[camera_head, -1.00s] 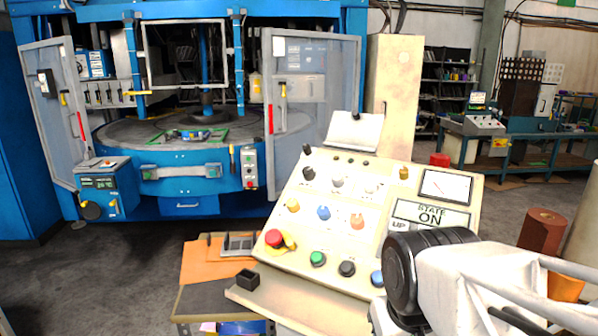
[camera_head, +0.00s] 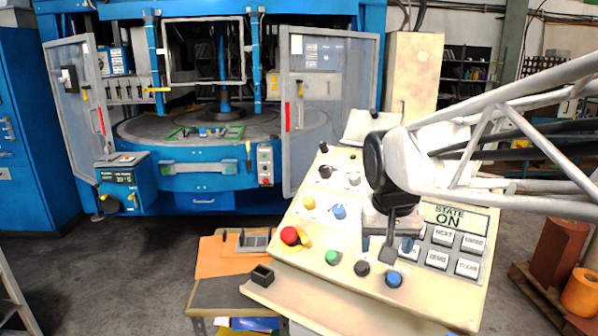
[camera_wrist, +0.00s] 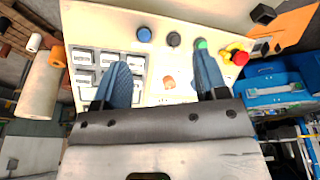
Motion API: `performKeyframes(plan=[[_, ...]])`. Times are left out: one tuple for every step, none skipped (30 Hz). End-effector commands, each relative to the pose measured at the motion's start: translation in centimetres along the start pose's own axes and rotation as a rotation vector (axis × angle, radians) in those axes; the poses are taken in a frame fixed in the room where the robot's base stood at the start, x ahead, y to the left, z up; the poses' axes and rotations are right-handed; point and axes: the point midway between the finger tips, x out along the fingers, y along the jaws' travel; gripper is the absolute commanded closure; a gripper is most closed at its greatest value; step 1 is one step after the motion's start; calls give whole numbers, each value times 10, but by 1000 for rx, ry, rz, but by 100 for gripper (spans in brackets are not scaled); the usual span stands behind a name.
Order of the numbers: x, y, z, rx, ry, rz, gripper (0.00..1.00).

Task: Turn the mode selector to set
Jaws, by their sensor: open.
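The control panel (camera_head: 290,245) carries several knobs and buttons, and its small labels are too blurred to tell which is the mode selector. In the head view, a black knob (camera_head: 325,171) and a grey knob (camera_head: 354,179) sit in the upper row. A yellow knob (camera_head: 309,203) and a blue knob (camera_head: 339,211) sit below them. My gripper (camera_head: 386,246) is open over the panel's middle, right of the blue knob. My arm hides part of the panel's upper right.
A red mushroom button (camera_head: 289,235) with a yellow collar, a green button (camera_head: 332,257), a black button (camera_head: 362,268) and a blue button (camera_head: 394,279) line the lower panel. A display (camera_head: 452,212) reads "STATE ON" above grey keys. A small black box (camera_head: 262,275) stands left.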

Motion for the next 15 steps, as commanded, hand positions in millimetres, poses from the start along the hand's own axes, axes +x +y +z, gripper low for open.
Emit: performKeyframes(plan=[[0,-3,-15,9,0,5,33],[-1,-5,-24,17,2,7,33],[-2,-8,-35,25,4,10,33],[-3,-10,-43,33,5,12,33],[-3,-12,-52,40,7,14,33],[-3,-14,-63,49,9,18,33],[-4,-16,-71,57,11,21,33],[-4,-18,-80,63,12,23,33],[-4,-21,-91,73,15,27,33],[-4,-23,-99,81,17,29,33],[-3,-25,-108,88,18,31,33],[-3,-28,-118,98,21,34,33],[-3,-30,-127,105,22,36,33],[-2,-32,-135,112,24,39,33],[-1,-35,-146,122,27,42,33]])
